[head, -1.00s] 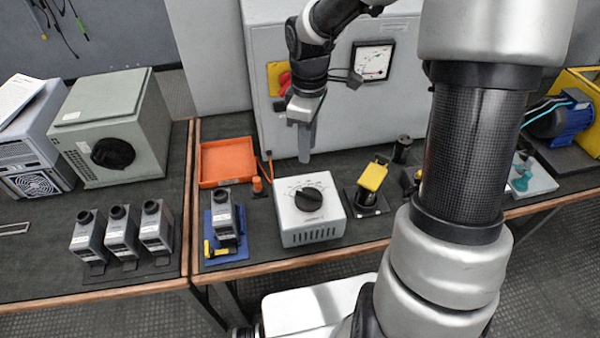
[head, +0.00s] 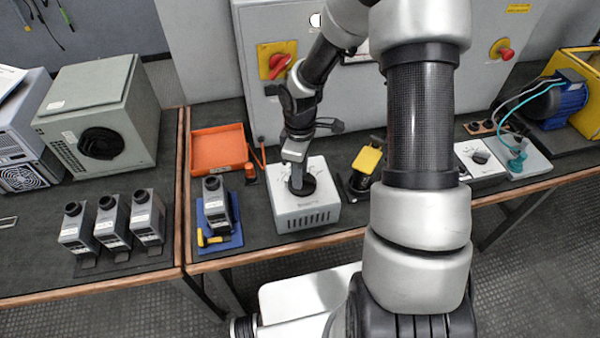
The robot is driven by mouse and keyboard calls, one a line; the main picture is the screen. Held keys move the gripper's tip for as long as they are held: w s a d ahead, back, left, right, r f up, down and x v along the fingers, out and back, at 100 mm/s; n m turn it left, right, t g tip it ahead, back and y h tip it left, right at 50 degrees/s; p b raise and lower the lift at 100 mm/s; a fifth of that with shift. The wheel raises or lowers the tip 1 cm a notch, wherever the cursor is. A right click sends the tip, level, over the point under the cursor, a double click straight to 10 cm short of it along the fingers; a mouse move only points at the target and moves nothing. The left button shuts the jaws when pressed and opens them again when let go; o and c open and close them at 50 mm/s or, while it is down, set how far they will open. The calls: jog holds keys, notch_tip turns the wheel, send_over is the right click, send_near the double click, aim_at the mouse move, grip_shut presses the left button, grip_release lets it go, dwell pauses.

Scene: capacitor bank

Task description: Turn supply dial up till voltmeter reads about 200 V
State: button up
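A light grey supply box (head: 308,217) stands on the bench with a round black dial (head: 309,186) on its top. My gripper (head: 297,184) points down at this dial, its fingertips at or just above the knob. The fingers cover part of the knob and its scale, so I cannot tell its setting, or whether the fingers touch it or are open or shut. The voltmeter (head: 357,50) on the grey cabinet is almost wholly hidden behind my arm; its needle cannot be read.
An orange tray (head: 219,150) and a blue-based device (head: 217,215) are left of the box. A yellow-topped part (head: 367,160) stands close to its right. A red switch (head: 277,65) is on the cabinet behind. Another dial box (head: 481,160) sits farther right.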

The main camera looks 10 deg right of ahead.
jog(key=shift+c, duration=0.4)
grip_shut()
jog(key=shift+m, duration=0.4)
jog(key=shift+w+d+m+b, duration=0.15)
jog(key=shift+m+b, duration=0.85)
jog(key=shift+m, duration=1.5)
jog(key=shift+o, duration=0.4)
grip_release()
jog(key=shift+r, duration=0.1)
